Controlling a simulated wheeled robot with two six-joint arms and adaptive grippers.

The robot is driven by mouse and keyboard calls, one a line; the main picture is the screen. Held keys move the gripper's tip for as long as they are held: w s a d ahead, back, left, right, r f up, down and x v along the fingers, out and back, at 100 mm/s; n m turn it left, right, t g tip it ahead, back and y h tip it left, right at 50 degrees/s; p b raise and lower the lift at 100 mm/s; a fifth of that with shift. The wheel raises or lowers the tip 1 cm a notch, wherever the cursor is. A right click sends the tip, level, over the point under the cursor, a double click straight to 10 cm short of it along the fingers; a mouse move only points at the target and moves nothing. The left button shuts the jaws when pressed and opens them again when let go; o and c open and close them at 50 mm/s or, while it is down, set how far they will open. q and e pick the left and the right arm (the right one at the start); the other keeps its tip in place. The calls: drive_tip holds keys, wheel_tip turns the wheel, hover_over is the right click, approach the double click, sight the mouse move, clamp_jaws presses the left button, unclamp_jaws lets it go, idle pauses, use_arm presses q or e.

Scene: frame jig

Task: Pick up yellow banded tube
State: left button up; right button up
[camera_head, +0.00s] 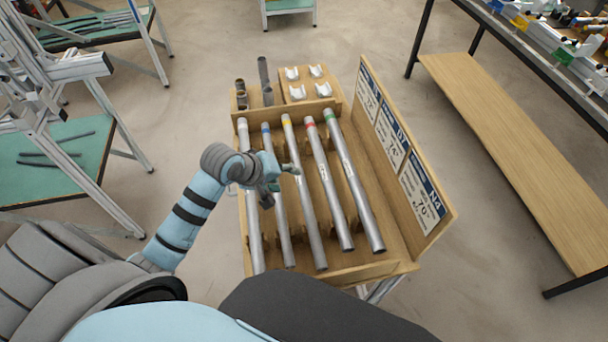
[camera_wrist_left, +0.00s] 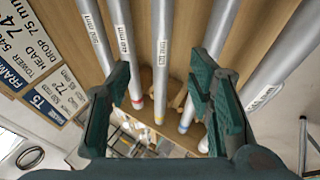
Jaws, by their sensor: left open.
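The yellow banded tube (camera_head: 302,190) is a long grey metal tube with a yellow band near its far end. It lies third from the left in a row of tubes on a wooden rack. My left gripper (camera_head: 280,185) is open above the rack, over the blue and yellow banded tubes. In the left wrist view the yellow banded tube (camera_wrist_left: 161,60) runs between the spread fingers of the left gripper (camera_wrist_left: 160,75), with its band beyond the tips. The fingers look empty. My right gripper is not in view.
White (camera_head: 249,200), blue (camera_head: 277,200), red (camera_head: 328,190) and green (camera_head: 353,185) banded tubes lie alongside. A labelled upright board (camera_head: 400,150) borders the rack's right side. White holders (camera_head: 316,71) sit at the far end. A wooden shelf (camera_head: 510,150) is further right.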

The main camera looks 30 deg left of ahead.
sight(298, 179)
use_arm(q)
drive_tip(key=x, duration=0.3)
drive_tip(key=b+x, duration=0.1)
drive_tip(key=x, duration=0.2)
drive_tip(key=a+b+x, duration=0.1)
drive_tip(key=x, duration=0.3)
drive_tip(key=shift+w, duration=0.2)
drive_tip(key=shift+s+d+r, duration=0.1)
drive_tip(key=shift+r, duration=0.05)
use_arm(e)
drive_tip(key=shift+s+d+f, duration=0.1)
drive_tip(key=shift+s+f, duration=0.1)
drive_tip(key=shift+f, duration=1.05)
use_arm(q)
drive_tip(key=c, duration=0.3)
clamp_jaws()
